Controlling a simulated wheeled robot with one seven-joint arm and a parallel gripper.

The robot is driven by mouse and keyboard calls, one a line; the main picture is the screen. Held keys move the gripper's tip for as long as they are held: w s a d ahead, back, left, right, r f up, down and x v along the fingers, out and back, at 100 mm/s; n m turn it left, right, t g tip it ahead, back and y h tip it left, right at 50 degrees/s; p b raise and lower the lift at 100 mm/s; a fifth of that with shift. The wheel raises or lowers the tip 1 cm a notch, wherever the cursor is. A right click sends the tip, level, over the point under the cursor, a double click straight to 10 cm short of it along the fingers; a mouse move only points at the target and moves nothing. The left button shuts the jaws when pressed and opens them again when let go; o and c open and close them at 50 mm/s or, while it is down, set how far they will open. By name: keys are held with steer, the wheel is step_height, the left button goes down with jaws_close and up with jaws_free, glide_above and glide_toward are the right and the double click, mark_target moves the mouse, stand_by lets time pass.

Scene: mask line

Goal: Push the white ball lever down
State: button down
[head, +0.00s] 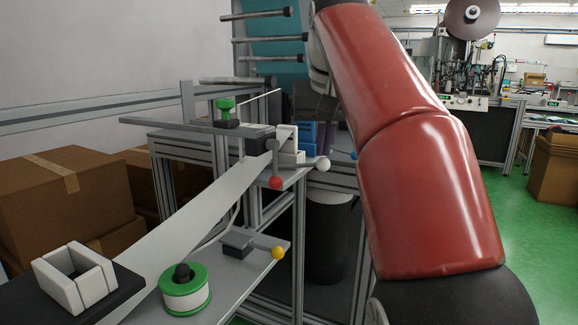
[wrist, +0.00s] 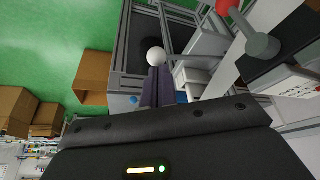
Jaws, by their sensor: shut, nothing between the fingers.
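The white ball (head: 322,164) sits on the end of a short lever at the right side of the metal frame, beside a pale block. In the wrist view the white ball (wrist: 156,56) shows just past the fingertips. My gripper (wrist: 155,73) is shut and empty, its fingers pointing toward the ball. I cannot tell whether the fingertips touch it. In the head view my red arm reaches up and over on the right, and the fingers cannot be made out clearly.
A red ball lever (head: 275,183) stands close to the left of the white one; its ball also shows in the wrist view (wrist: 228,5). A yellow ball lever (head: 278,252) is lower. A green-and-white spool (head: 185,288) sits on the lower shelf. Cardboard boxes (head: 60,200) stand at left.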

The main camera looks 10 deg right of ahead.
mark_target(323, 159)
steer(key=shift+f+b, duration=1.2)
steer(key=shift+f, duration=0.4)
step_height(323, 159, up, 6)
steer(key=p, duration=0.6)
steer(key=shift+r+p, duration=0.65)
steer(key=shift+r, duration=0.45)
steer(key=s+f, duration=1.1)
steer(key=f, duration=0.4)
steer(key=s+f+n+t, duration=0.1)
steer(key=s+f, duration=0.9)
steer(key=f, duration=0.5)
steer(key=shift+s+f, duration=0.35)
